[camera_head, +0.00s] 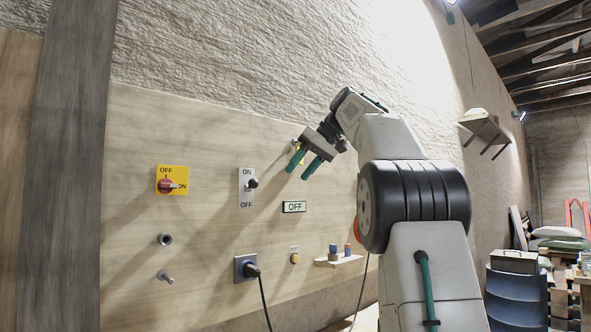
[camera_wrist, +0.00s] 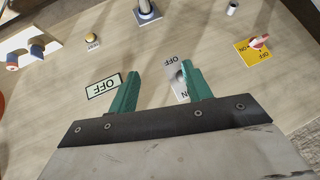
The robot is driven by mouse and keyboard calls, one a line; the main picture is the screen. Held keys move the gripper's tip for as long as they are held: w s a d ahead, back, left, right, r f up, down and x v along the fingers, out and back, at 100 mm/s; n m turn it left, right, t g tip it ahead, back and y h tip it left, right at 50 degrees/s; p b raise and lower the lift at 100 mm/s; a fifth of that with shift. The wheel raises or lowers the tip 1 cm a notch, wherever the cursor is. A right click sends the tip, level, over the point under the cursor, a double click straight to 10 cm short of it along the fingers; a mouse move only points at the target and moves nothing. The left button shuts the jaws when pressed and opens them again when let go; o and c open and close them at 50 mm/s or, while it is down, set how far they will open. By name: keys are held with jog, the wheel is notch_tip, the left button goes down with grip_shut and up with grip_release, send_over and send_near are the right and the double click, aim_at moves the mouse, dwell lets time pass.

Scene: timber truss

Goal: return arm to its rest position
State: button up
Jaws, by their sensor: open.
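My gripper (camera_head: 304,165) is raised in front of the wooden wall panel (camera_head: 215,130), in the upper right part of it. Its two green fingers are apart, with nothing between them. In the wrist view my gripper (camera_wrist: 160,88) shows the panel beyond its fingertips. The ON/OFF toggle switch (camera_head: 248,186) is left of and below the gripper; in the wrist view it is partly hidden behind the right finger. The OFF sign (camera_head: 294,207) is below the gripper. It also shows in the wrist view (camera_wrist: 103,87), beside the left finger.
A yellow rotary switch (camera_head: 172,180) is at the panel's left. A plugged socket (camera_head: 245,268) with a hanging cable, a small yellow button (camera_head: 294,258) and a small shelf (camera_head: 340,261) with plugs are lower down. A blue drum-like stand (camera_head: 516,296) and clutter are at the right.

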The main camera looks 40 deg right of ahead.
dwell(0.4)
notch_tip(320, 180, down, 8)
jog(key=d+r+m+g, duration=0.1)
jog(key=d+m, duration=0.1)
jog(key=m, duration=0.1)
jog(key=s+a+f+m+g+h, duration=0.15)
jog(key=s+a+f, duration=0.25)
jog(key=a+f, duration=0.45)
jog(key=s+a+f+n+g+h, duration=0.1)
jog(key=s+a+f+n, duration=0.1)
jog(key=s+a+f, duration=0.9)
jog(key=s+a+f+n+g+h, duration=0.1)
jog(key=s+a+f+n+g, duration=0.1)
jog(key=s+a+f, duration=0.9)
jog(key=shift+s+f, duration=2)
jog(key=shift+s, duration=0.95)
